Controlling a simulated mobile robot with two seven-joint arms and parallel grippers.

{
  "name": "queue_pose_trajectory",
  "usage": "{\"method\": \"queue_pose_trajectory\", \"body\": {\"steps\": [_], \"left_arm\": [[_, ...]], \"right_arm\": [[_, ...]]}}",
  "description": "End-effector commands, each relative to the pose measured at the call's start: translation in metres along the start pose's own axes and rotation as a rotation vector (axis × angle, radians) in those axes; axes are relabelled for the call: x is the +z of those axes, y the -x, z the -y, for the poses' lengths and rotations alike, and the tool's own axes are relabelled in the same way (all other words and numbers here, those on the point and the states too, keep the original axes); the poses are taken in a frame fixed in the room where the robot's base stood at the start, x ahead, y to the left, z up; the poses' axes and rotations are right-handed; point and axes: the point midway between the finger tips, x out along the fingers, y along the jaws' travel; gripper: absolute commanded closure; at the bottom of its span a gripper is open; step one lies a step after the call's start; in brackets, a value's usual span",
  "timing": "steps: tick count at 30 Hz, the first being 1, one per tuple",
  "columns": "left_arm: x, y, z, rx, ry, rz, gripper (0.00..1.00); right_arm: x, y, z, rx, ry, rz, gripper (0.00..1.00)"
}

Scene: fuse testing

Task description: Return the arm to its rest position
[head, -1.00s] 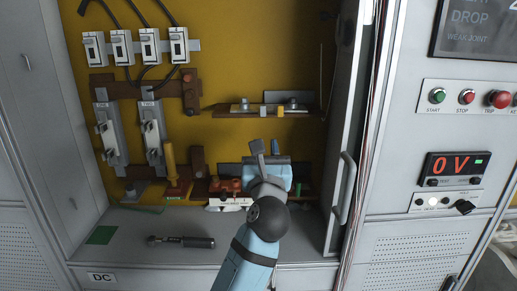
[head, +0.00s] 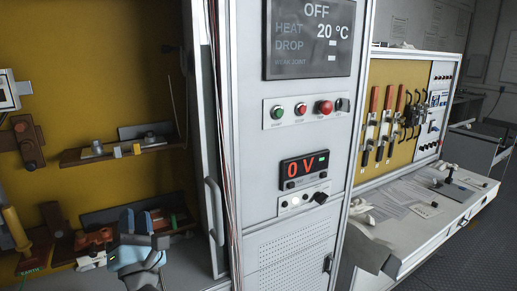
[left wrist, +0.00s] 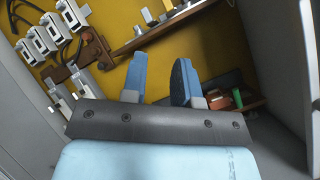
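My left gripper (head: 138,224) is at the lower left of the head view, in front of the open cabinet's lower shelf. In the left wrist view its two blue fingers (left wrist: 160,65) stand apart with nothing between them. The gripper is open and empty. Its light-blue arm comes up from the bottom of the head view. My right gripper is not in view.
The mustard cabinet back panel (head: 105,75) carries a brown shelf (head: 75,158). The cabinet door handle (head: 214,210) stands right of the gripper. A control panel with a 0 V display (head: 303,167) is in the middle. A second bench (head: 405,240) is at right.

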Motion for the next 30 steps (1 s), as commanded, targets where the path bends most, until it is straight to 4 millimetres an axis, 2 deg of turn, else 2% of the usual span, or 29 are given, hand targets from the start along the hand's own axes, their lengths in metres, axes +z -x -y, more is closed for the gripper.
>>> {"method": "queue_pose_trajectory", "body": {"steps": [1, 5, 8, 10, 12, 15, 18, 21, 23, 30], "left_arm": [[0.0, 0.018, 0.009, -0.062, -0.196, 0.063, 0.72], [-0.01, 0.08, 0.048, -0.234, -0.698, 0.278, 0.72], [-0.027, 0.142, 0.077, -0.397, -1.061, 0.479, 0.72], [-0.046, 0.191, 0.092, -0.52, -1.296, 0.637, 0.72], [-0.066, 0.238, 0.1, -0.633, -1.494, 0.792, 0.72], [-0.094, 0.297, 0.1, -0.769, -1.712, 0.996, 0.72], [-0.115, 0.34, 0.094, -0.866, -1.858, 1.157, 0.72], [-0.129, 0.366, 0.087, -0.924, -1.943, 1.262, 0.72], [-0.134, 0.374, 0.085, -0.941, -1.969, 1.296, 0.72], [-0.137, 0.378, 0.085, -0.95, -1.986, 1.315, 0.72]], "right_arm": [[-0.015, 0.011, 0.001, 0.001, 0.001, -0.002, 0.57], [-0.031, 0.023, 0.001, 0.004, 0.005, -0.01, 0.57], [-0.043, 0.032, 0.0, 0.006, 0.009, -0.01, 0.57], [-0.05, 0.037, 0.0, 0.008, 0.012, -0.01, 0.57], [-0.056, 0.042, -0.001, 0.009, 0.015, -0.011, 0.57], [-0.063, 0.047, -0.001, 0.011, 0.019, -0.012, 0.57], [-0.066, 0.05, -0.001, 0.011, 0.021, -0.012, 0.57], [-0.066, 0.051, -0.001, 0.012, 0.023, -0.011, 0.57], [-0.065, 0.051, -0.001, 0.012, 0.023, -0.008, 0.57], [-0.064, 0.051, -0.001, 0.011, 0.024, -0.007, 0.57]]}}
